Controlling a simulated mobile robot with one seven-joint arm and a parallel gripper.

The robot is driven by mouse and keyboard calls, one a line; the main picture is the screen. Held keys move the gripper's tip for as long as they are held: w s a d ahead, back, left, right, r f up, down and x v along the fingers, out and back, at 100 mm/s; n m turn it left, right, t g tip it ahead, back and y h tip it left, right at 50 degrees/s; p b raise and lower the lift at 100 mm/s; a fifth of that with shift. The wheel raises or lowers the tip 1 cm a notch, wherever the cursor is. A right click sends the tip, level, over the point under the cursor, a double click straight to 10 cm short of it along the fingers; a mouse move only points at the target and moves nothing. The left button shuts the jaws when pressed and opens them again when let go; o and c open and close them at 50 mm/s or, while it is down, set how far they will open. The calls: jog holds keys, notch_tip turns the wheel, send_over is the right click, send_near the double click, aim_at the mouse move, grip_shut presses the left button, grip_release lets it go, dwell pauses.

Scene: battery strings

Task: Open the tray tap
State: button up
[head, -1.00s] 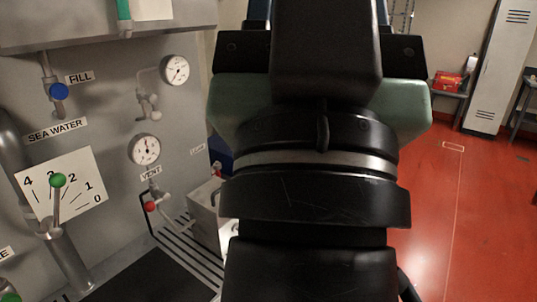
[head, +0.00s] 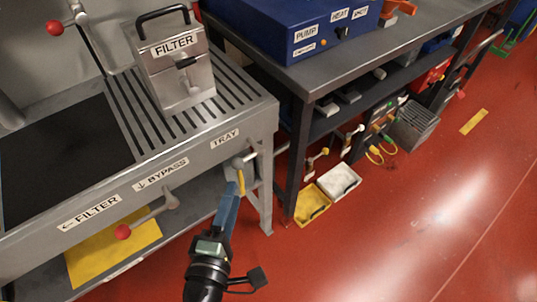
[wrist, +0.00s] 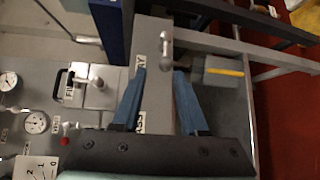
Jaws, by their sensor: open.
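The TRAY label (head: 225,139) is on the front rim of the grey metal bench. Below it is the tray tap (head: 246,161), a grey metal fitting with a yellow strip (head: 241,181) hanging beneath it. In the wrist view the tap's metal end (wrist: 166,40) and the grey body with a yellow strip (wrist: 224,71) lie ahead and to the right of the fingers. My gripper (head: 232,192) has blue fingers and reaches up to just below the tap. I cannot tell whether a finger touches the tap.
The bypass lever with a red knob (head: 123,232) sticks out left of my gripper. A FILTER box (head: 175,65) stands on the slatted bench top. A dark table (head: 300,75) with a blue PUMP/HEAT box is right. Yellow (head: 311,206) and white (head: 338,182) bins sit on the red floor.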

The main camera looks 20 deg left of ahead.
aim_at(243, 166)
jog(key=shift+n, duration=0.3)
jog(key=w+f, duration=0.1)
jog(key=w, duration=0.3)
jog(key=w+a+f, duration=0.1)
jog(key=w, duration=0.7)
jog(key=shift+w+a+f, duration=0.15)
jog(key=shift+a+f, duration=0.1)
jog(key=shift+f, duration=0.15)
jog(key=shift+c, duration=0.3)
grip_shut()
dwell(0.4)
